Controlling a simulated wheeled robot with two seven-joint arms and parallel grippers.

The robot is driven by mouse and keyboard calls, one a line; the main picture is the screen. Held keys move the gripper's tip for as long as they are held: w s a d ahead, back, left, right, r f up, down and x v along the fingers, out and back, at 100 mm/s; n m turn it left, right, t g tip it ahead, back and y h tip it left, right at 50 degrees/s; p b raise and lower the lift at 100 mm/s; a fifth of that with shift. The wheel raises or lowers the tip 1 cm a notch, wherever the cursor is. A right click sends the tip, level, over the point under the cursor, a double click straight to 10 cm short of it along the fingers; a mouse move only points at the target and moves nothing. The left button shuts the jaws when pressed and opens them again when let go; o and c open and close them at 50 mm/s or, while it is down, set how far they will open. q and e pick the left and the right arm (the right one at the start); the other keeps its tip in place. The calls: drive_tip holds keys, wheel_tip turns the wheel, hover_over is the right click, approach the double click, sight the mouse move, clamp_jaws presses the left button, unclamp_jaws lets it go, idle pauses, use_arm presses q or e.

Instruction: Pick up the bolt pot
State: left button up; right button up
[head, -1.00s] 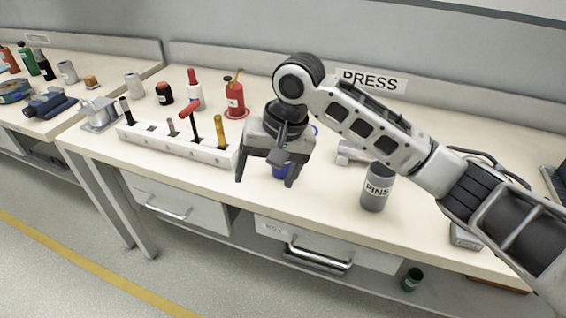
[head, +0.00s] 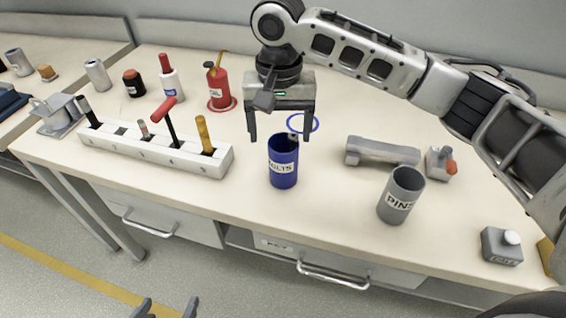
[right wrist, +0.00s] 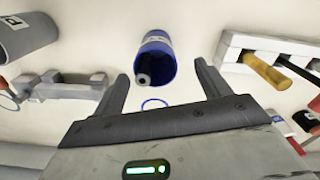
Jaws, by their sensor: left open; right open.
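The bolt pot (head: 283,170) is a blue cup with a white BOLTS label, upright on the bench near its front edge. Something grey sticks up inside it. My right gripper (head: 279,138) is open and empty, fingers pointing down, at the far side of the pot's rim. In the right wrist view the pot (right wrist: 157,50) shows ahead of the open fingers (right wrist: 160,82), in line with the gap between them and apart from them. My left gripper (head: 168,305) shows only its fingertips at the bottom edge, open, low in front of the bench.
A grey PINS pot (head: 401,196) stands to the right. A grey bracket (head: 382,151) lies behind it. A white tool rack (head: 155,153) is to the left, with a red oil can (head: 218,88) behind. A blue ring (head: 303,122) marks the bench behind the bolt pot.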

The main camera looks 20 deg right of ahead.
sight(283, 156)
drive_tip(key=f, duration=0.7)
drive_tip(key=shift+w+d+f, duration=0.1)
drive_tip(key=shift+d+f, duration=0.15)
drive_tip(key=shift+d, duration=0.1)
drive_tip(key=shift+c, duration=0.4)
drive_tip(key=c, duration=1)
